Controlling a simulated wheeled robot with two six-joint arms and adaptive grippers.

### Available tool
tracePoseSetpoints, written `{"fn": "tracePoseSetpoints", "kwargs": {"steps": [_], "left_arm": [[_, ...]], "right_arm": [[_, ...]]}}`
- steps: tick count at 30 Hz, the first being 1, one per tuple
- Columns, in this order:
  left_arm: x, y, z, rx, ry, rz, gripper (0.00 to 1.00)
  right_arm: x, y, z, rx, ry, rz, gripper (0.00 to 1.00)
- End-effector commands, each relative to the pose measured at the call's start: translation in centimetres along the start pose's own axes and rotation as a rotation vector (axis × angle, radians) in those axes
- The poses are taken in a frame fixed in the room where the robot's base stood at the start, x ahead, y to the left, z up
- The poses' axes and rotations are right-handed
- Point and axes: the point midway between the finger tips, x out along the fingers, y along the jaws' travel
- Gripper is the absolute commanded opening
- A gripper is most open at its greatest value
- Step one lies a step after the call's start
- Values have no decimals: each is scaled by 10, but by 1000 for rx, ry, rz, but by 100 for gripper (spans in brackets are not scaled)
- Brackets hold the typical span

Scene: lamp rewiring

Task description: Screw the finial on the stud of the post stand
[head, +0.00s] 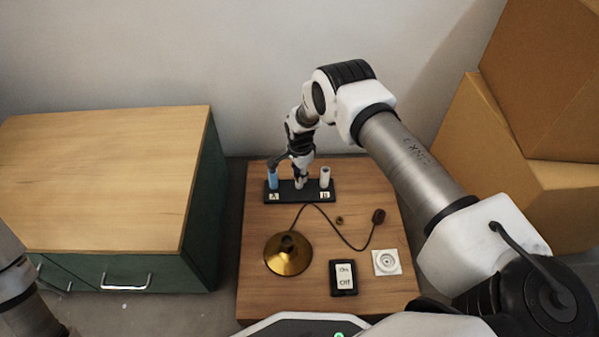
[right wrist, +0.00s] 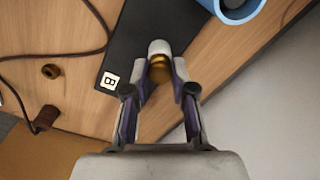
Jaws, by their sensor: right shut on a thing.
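My left gripper is out of view.
A brass lamp base (head: 288,254) with a cord, a brown ring (head: 339,219), a switch (head: 344,278) and a white socket plate (head: 387,262) lie nearer. A cabinet (head: 110,180) stands left.

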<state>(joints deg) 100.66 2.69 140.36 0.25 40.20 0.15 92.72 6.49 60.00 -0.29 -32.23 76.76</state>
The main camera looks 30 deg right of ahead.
Motion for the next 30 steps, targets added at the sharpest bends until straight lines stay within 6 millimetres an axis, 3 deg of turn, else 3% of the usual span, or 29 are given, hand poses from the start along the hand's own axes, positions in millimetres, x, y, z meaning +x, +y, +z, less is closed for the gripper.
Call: {"fn": "tracePoseSetpoints", "kwargs": {"steps": [5,16,21,22,24,30], "left_arm": [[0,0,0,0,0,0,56],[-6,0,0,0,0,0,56],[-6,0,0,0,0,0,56],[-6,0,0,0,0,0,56],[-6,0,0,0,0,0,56],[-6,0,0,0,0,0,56]], "right_arm": [[0,1,-1,24,1,1,0],[1,2,0,414,4,1,0],[1,2,0,427,4,1,0],[1,2,0,427,4,1,35],[1,2,0,426,4,1,54],[1,1,0,425,4,0,54]]}}
